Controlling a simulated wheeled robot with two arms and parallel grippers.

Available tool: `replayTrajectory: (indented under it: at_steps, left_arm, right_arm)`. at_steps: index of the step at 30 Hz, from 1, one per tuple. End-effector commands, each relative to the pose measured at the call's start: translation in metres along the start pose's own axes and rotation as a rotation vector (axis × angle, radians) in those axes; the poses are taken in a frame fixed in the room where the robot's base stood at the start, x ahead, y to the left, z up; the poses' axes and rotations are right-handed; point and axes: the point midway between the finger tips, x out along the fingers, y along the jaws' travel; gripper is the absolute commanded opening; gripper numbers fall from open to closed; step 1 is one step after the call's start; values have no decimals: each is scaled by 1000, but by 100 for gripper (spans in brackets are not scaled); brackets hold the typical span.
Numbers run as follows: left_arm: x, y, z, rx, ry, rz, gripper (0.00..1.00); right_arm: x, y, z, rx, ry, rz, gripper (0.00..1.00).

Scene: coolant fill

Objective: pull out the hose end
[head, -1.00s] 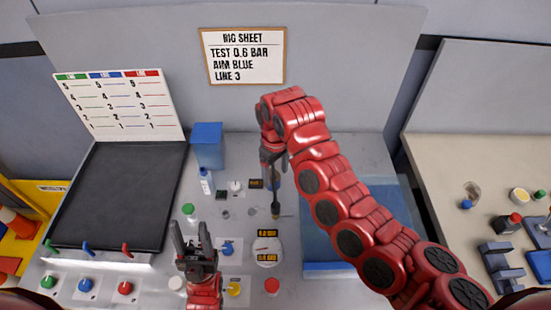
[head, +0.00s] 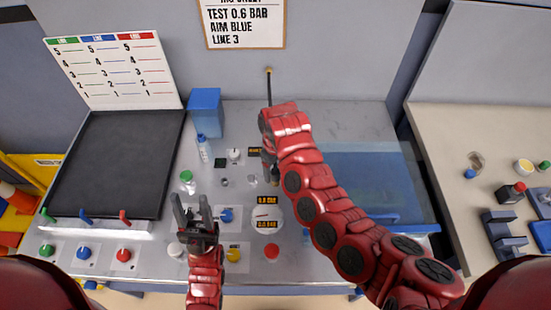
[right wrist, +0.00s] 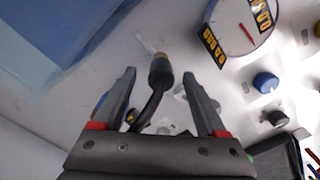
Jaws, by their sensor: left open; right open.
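The hose end (right wrist: 160,69) is a dark fitting with a brass-coloured band on a black hose (right wrist: 150,105). In the right wrist view it lies between the two fingers of my open right gripper (right wrist: 158,75), with gaps on both sides. In the head view the dark hose end (head: 275,178) shows just below my right gripper (head: 269,160), which my arm partly hides. I cannot tell whether the hose end sits in a socket. My left gripper (head: 191,200) is open and empty over the bench near the blue knob (head: 226,215).
The dial gauge (head: 267,218) lies close below the hose end. A translucent blue tray (head: 385,220) is right of it. A blue box (head: 205,112) and a bottle (head: 203,148) stand left. A thin dark rod (head: 268,88) with an orange tip rises behind my right arm.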

Motion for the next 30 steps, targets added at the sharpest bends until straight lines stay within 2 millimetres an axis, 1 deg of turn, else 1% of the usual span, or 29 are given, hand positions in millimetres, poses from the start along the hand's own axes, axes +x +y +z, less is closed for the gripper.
replayTrajectory:
  at_steps: [1, 6, 14, 15, 20, 24, 26, 27, 29, 30]
  left_arm:
    - [4, 0, -1, 0, 0, 0, 50]
    - [5, 0, -1, 0, 0, 0, 50]
    - [5, 0, -1, 0, 0, 0, 50]
    - [5, 0, -1, 0, 0, 0, 50]
    - [5, 0, -1, 0, 0, 0, 50]
    - [5, 0, -1, 0, 0, 0, 50]
    - [5, 0, -1, 0, 0, 0, 50]
    - [5, 0, -1, 0, 0, 0, 50]
    - [5, 0, -1, 0, 0, 0, 50]
    - [5, 0, -1, 0, 0, 0, 50]
  right_arm:
    - [4, 0, 1, -1, -3, -1, 74]
    - [14, 0, 0, 2, 0, -1, 74]
    - [15, 0, 0, 2, 1, -1, 74]
    - [15, 0, 0, 2, 1, -2, 67]
    - [15, 0, 0, 2, 1, -2, 38]
    - [15, 0, 0, 2, 1, -2, 13]
    - [15, 0, 0, 2, 1, -2, 2]
    - [15, 0, 0, 2, 1, -2, 0]
    - [15, 0, 0, 2, 1, -2, 0]
    - [15, 0, 0, 2, 1, -2, 34]
